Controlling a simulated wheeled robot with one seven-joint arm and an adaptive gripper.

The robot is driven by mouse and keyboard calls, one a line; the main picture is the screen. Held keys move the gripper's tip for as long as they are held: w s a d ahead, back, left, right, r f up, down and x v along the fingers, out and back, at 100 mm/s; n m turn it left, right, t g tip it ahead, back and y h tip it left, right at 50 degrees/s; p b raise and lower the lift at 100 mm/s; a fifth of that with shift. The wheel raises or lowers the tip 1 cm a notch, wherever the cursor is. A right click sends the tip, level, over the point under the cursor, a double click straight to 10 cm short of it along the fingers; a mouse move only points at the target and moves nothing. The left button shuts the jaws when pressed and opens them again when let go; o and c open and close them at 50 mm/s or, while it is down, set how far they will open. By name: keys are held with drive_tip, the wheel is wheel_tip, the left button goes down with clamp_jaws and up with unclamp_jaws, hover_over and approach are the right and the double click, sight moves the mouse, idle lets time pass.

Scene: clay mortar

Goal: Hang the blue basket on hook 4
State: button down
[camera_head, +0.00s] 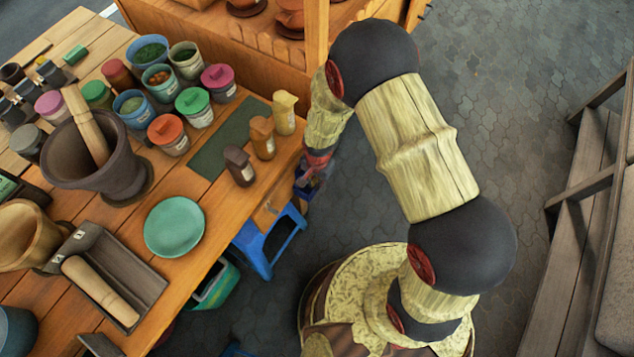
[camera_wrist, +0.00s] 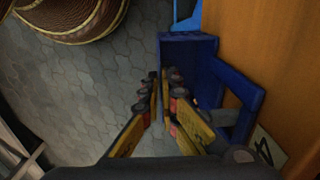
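The blue basket (camera_wrist: 188,52) is in the wrist view, right of the middle, beside the orange wooden side of the table. A blue frame-like part (camera_wrist: 248,100) reaches from it toward a pale label reading 4 (camera_wrist: 265,150) on the wood. Hook 4 itself is not visible. My gripper (camera_wrist: 164,82) has its two fingertips a short gap apart, at the basket's near left edge. I cannot tell whether a basket wall is between them. In the head view my gripper (camera_head: 317,160) is beside the table's right edge, partly hidden by my arm.
The wooden table (camera_head: 215,235) bears jars, a mortar (camera_head: 115,165), a green plate (camera_head: 174,226) and a tray. A blue stool (camera_head: 268,243) and a green bin (camera_head: 215,287) stand below its edge. A woven round object (camera_wrist: 75,15) is at the wrist view's upper left. Paved floor lies right.

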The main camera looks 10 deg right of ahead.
drive_tip(key=c, duration=2)
unclamp_jaws()
drive_tip(key=shift+o, duration=0.2)
wheel_tip(320, 180, up, 12)
drive_tip(key=shift+d, duration=0.1)
